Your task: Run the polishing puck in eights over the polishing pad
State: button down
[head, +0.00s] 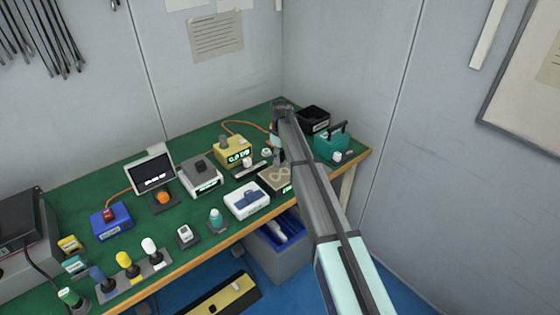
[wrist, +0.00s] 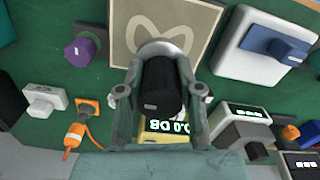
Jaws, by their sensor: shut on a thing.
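In the head view the pad (head: 268,184) lies near the bench's front edge, partly behind my arm. My gripper (wrist: 160,75) is shut on a dark, rounded piece with a grey rim, which I take to be the polishing puck (wrist: 160,88). The puck overlaps the pad's near edge in the wrist view; whether it touches the pad cannot be told. In the head view my gripper (head: 278,155) is beside the pad, and the puck is hidden.
A white case with a blue part (head: 246,200) lies left of the pad. A yellow meter (head: 232,151) and a grey device (head: 202,177) stand behind it. A teal box (head: 332,145) is to the right. A purple knob (wrist: 80,50) sits close to the pad.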

jog(key=shift+r+p, duration=0.3)
jog(key=shift+r, duration=0.8)
jog(key=shift+s+m, duration=0.2)
jog(key=shift+m, duration=0.3)
jog(key=s+d+m+b, duration=0.2)
jog(key=s+d+m, duration=0.3)
jog(key=s+d, duration=0.6)
jog(key=s+d+m+b, duration=0.3)
jog(key=s+d+m, duration=0.2)
jog(key=s+d, duration=0.6)
jog(key=s, duration=0.7)
jog(key=shift+r, duration=0.35)
